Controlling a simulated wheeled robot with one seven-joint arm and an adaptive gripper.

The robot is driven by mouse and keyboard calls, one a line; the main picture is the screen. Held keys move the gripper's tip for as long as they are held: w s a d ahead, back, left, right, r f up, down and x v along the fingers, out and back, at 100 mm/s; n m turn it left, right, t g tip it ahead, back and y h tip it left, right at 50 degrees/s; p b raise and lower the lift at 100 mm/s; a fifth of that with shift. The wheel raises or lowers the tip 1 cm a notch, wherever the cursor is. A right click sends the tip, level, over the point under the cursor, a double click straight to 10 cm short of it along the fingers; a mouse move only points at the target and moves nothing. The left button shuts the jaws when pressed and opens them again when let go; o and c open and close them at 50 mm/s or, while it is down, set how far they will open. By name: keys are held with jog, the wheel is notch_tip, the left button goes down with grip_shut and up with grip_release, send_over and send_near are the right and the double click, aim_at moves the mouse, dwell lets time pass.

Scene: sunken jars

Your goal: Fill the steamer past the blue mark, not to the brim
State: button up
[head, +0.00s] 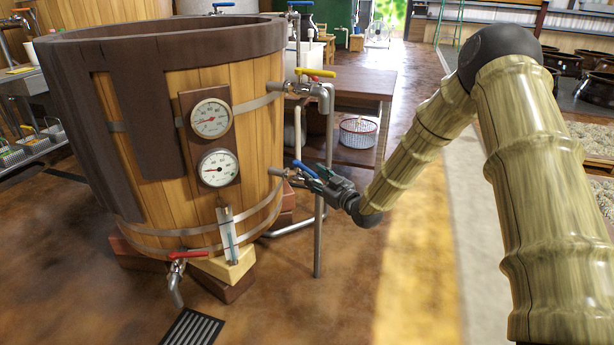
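The steamer (258,100) is a large wooden tub with steel hoops and a dark rim, standing at the left. Two round dials are on its front. Below them a small white gauge with a clear tube (228,236) leans on the wall; its level and mark are too small to read. A pipe valve with a blue lever (305,169) juts from the tub's lower right side. My gripper (308,179) is at this blue lever, seemingly touching it; whether its fingers are closed on it is unclear. The tub's inside is hidden.
A valve with a yellow lever (320,73) is higher on the right, and a red-levered tap (185,255) is low at the front. A floor drain (193,329) lies below. A wooden table (362,84) with a wire basket (358,132) stands behind. Floor at front centre is clear.

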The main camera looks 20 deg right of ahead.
aim_at(299, 165)
jog(key=shift+b+x, duration=0.8)
jog(key=shift+x, duration=1.7)
grip_shut()
